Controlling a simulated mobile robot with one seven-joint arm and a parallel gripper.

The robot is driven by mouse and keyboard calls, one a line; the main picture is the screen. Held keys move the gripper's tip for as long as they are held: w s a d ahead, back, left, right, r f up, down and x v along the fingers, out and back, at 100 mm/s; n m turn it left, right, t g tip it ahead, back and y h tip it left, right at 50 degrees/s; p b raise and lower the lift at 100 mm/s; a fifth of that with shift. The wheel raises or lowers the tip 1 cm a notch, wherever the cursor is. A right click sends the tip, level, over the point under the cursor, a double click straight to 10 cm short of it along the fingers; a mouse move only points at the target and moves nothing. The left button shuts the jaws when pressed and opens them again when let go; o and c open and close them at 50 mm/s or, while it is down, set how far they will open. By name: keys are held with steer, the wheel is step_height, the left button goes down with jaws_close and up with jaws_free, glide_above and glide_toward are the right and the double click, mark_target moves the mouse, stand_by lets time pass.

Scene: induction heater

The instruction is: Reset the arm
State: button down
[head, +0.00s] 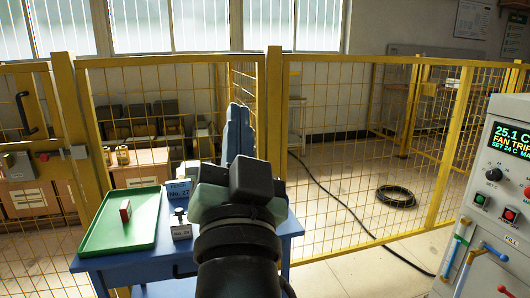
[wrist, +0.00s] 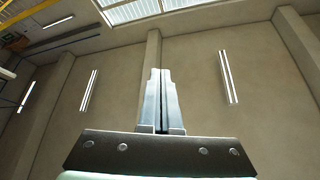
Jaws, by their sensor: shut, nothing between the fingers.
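My gripper (wrist: 161,75) points upward in the wrist view, its two grey fingers together with nothing between them. Behind the fingers are a bare wall and a window. In the head view my gripper (head: 239,112) stands upright above the dark wrist, in front of the yellow fence and over the far right side of the blue table (head: 160,262). My arm hides part of that table.
A yellow mesh fence (head: 330,150) stands behind. The heater panel (head: 497,190) is at right, its display reading "FAN TRIP". A coiled black cable (head: 395,197) lies on the floor.

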steer(key=s+d+r+n+t+h+p, duration=0.2)
steer(key=s+d+r+n+t+p, duration=0.15)
steer(key=s+r, duration=1)
step_height(320, 180, up, 20)
steer(key=w+p, duration=0.2)
steer(key=p, duration=1.7)
steer(key=shift+a+r, duration=0.15)
steer(key=shift+a, duration=0.05)
